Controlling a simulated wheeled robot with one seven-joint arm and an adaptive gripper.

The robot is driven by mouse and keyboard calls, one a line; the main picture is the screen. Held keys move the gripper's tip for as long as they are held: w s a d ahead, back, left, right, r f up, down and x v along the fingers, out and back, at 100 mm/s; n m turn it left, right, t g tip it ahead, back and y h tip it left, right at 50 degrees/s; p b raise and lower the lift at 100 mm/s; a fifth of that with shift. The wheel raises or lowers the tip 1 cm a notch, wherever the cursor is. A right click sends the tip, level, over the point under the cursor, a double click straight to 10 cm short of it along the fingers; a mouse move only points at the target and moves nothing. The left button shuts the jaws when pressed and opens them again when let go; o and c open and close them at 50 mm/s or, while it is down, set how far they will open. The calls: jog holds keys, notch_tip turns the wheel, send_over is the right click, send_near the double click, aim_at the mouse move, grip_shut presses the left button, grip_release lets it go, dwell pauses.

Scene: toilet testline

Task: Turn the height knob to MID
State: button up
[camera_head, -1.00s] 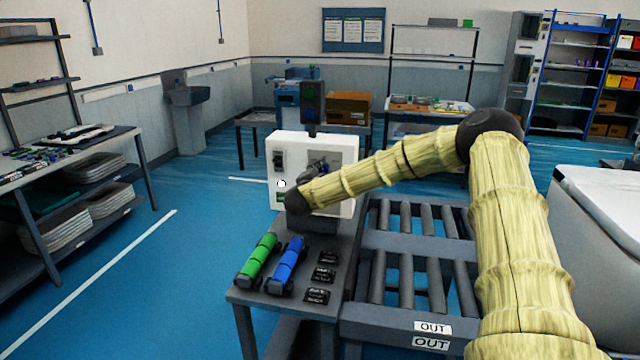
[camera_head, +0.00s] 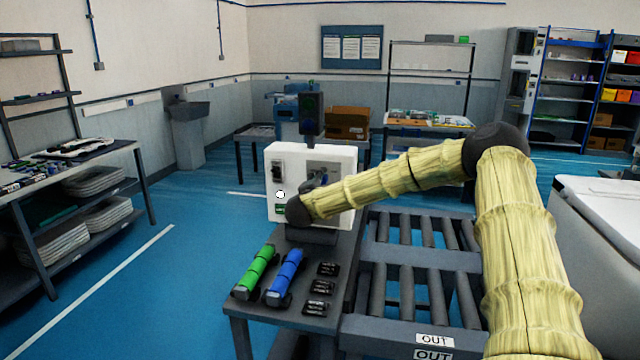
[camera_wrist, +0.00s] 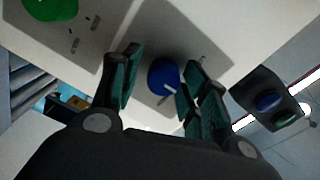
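A white control box (camera_head: 345,215) stands on the table, its panel partly hidden behind my arm. In the wrist view a round blue knob (camera_wrist: 163,77) with a white pointer mark sits on the panel. My gripper (camera_wrist: 160,72) is open, its two teal-padded fingers on either side of the blue knob, with a gap showing on the left; contact on the right cannot be told. A green knob (camera_wrist: 50,8) is at the upper left of the wrist view. The panel's lettering is not readable, so I cannot tell which knob is for height or its setting.
A dark switch (camera_head: 277,171) and a white round button (camera_head: 280,195) are on the box's left side. A green cylinder (camera_head: 256,270) and a blue cylinder (camera_head: 286,275) lie in front. A roller conveyor (camera_head: 420,250) is at the right. A dark light unit (camera_head: 311,108) stands behind the box.

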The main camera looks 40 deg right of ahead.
jog(key=v, duration=1.2)
jog(key=shift+w+a+f, duration=0.1)
jog(key=shift+a, duration=0.05)
dwell(0.6)
